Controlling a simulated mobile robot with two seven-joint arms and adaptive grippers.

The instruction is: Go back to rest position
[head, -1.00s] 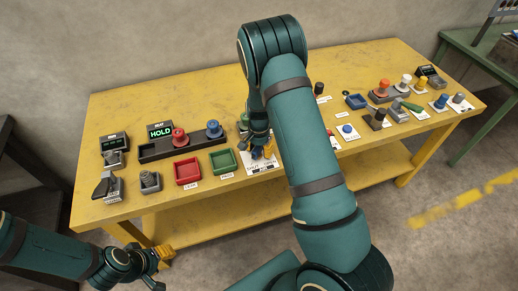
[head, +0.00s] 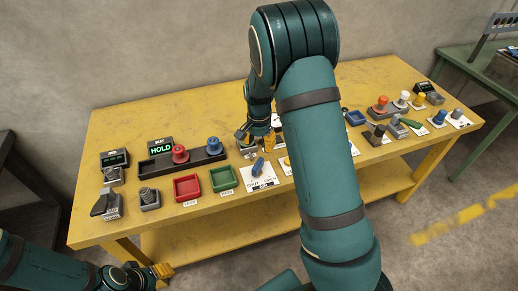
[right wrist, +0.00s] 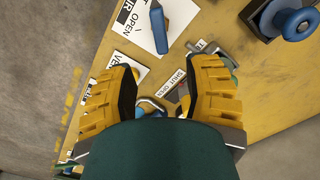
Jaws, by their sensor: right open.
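My right gripper (head: 257,140) hangs above the yellow bench (head: 120,225), behind the white card with the blue handle (head: 258,166). In the right wrist view its yellow fingers (right wrist: 162,95) are wide apart with nothing held between them. The blue handle (right wrist: 159,29) lies beyond the fingers there, apart from them. My left gripper (head: 160,271) is low at the left, in front of the bench; its finger gap is unclear. My right arm hides part of the bench's middle.
A dark holder (head: 157,167) carries a red spool (head: 180,154) and a blue spool (head: 213,146). A display (head: 161,147) reads HOLD. A red tray (head: 187,188) and a green tray (head: 223,179) sit in front. Several small parts stand at the bench's right.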

